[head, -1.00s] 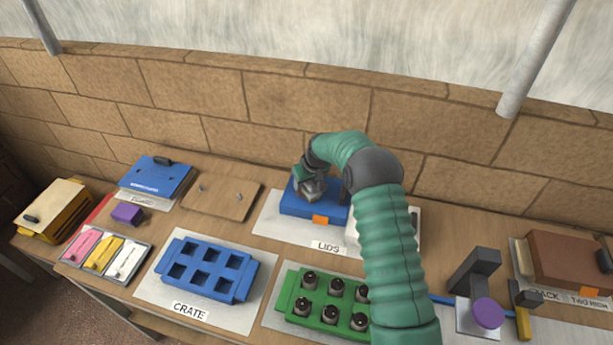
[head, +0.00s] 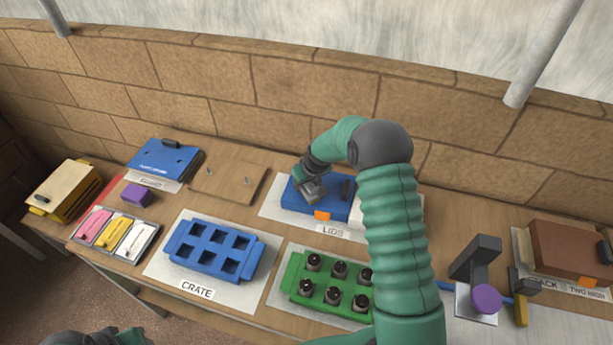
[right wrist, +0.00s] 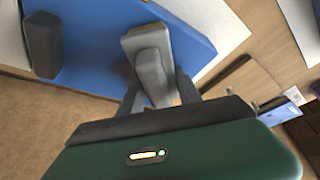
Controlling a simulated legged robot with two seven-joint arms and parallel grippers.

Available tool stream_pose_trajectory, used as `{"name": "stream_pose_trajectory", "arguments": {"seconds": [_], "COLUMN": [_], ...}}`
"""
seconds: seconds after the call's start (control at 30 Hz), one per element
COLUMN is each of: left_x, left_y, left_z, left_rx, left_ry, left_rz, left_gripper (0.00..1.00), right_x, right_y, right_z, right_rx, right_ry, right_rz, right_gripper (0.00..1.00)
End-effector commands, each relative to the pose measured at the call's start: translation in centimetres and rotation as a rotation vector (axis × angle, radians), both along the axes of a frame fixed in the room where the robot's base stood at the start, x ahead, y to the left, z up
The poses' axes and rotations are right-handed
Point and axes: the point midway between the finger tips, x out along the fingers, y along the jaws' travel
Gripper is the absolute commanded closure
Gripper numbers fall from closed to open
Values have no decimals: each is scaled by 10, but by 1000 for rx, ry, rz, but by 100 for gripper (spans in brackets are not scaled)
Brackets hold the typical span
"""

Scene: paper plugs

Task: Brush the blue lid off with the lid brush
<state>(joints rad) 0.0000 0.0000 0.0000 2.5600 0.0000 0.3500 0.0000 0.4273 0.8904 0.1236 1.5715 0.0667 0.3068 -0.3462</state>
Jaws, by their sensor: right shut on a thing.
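The blue lid (head: 297,203) lies flat on the white LIDS sheet, with a dark handle at its right end and an orange tab on its front edge. My right gripper (head: 310,180) is over the left part of the lid, shut on a small grey block, which looks like the lid brush (head: 313,191). In the right wrist view the brush (right wrist: 150,60) sits between the fingers against the blue lid (right wrist: 90,50); whether it touches cannot be told. The lid's dark handle (right wrist: 43,45) is clear of the brush.
A white lid (head: 355,222) stands right of the blue one, partly behind my right arm. A green crate (head: 322,281) with several dark plugs and an empty blue crate (head: 213,248) are in front. A brick wall (head: 220,90) runs behind the table.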

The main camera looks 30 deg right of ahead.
Motion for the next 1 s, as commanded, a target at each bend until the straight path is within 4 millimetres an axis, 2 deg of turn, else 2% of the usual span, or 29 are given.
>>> {"name": "stream_pose_trajectory", "arguments": {"seconds": [0.17, 0.4, 0.6, 0.83, 1.0], "left_x": [0, 0, 0, 0, 0], "left_y": [0, 0, 0, 0, 0], "left_z": [-1, -6, -7, -15, -16], "left_rx": [0, 0, 0, 0, 0], "left_ry": [0, 0, 0, 0, 0], "left_rz": [0, 0, 0, 0, 0], "left_gripper": [64, 64, 64, 64, 64], "right_x": [3, 19, 24, 40, 45], "right_y": [-1, -20, -26, -44, -50], "right_z": [-2, 0, 1, 0, 2], "right_rx": [3, 2, 2, 1, 0], "right_ry": [6, 3, 3, 1, 1], "right_rz": [0, -1, -1, -2, 0], "right_gripper": [97, 97, 97, 97, 97]}}
